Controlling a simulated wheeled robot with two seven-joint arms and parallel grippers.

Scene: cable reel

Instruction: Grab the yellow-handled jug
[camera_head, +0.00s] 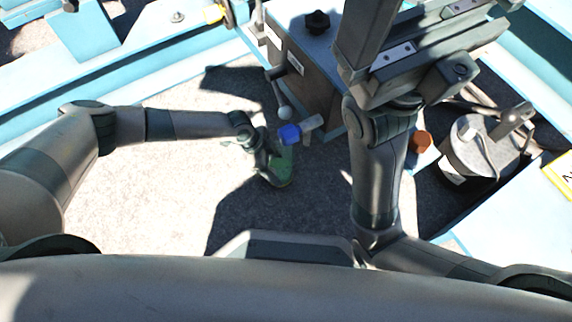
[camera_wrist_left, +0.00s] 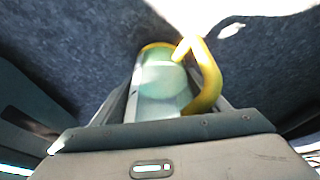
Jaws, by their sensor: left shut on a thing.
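The jug (camera_wrist_left: 160,82) has a pale green, see-through body with a yellow rim and a curved yellow handle (camera_wrist_left: 208,80). In the left wrist view it stands out between the two fingers of my left gripper (camera_wrist_left: 165,108), which is shut on its body; the handle is on the right. In the head view my left gripper (camera_head: 262,150) is at the middle, over the grey ground, with the green jug (camera_head: 284,169) at its end. The handle cannot be made out there. My right gripper (camera_head: 425,50) is raised at the upper right; its fingertips cannot be made out clearly.
A brown box-like machine (camera_head: 310,75) with a lever stands just beyond my left gripper. A blue piece (camera_head: 289,134) is close beside the jug. A grey drum (camera_head: 480,145) is at the right. Light blue beams (camera_head: 140,65) border the ground; ground at the left is clear.

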